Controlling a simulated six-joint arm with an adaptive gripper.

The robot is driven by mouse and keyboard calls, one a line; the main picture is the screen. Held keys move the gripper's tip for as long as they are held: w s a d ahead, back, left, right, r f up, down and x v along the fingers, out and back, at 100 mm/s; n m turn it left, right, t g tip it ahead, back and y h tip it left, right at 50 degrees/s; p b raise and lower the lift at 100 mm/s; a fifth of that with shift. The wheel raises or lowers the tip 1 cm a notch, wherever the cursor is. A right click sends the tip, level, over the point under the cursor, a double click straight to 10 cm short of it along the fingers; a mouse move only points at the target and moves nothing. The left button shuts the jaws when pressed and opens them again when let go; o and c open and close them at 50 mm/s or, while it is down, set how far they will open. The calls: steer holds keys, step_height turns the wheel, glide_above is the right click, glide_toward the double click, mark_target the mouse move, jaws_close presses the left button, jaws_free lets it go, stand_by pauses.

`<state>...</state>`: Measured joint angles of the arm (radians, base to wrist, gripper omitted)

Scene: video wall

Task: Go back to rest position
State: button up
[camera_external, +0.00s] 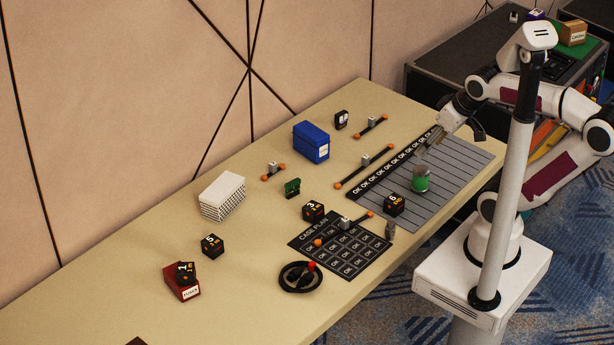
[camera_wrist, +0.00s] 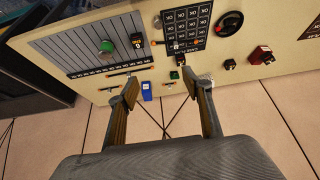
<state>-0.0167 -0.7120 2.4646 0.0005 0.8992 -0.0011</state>
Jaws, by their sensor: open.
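My gripper (camera_external: 436,140) is on the right side of the table (camera_external: 248,290), above the grey striped mat (camera_external: 455,165). In the wrist view, my gripper (camera_wrist: 161,89) has its two fingers spread wide apart, with nothing between them. The table lies well beyond the fingertips there. My arm reaches in from the white base at the right. A green cylinder (camera_external: 420,184) stands on the mat, just below my gripper in the external view and apart from it in the wrist view (camera_wrist: 106,46).
A black numbered cube (camera_external: 394,205) sits on the mat. A blue box (camera_external: 311,143), white stack (camera_external: 222,197), black grid board (camera_external: 345,262), round black ring (camera_external: 301,277) and red box (camera_external: 182,284) are spread across the table. A dark case (camera_external: 450,70) stands behind the table's right end.

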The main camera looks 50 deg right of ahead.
steer(key=shift+s+d+f, duration=0.2)
steer(key=shift+s+f, duration=0.2)
steer(key=shift+s, duration=0.2)
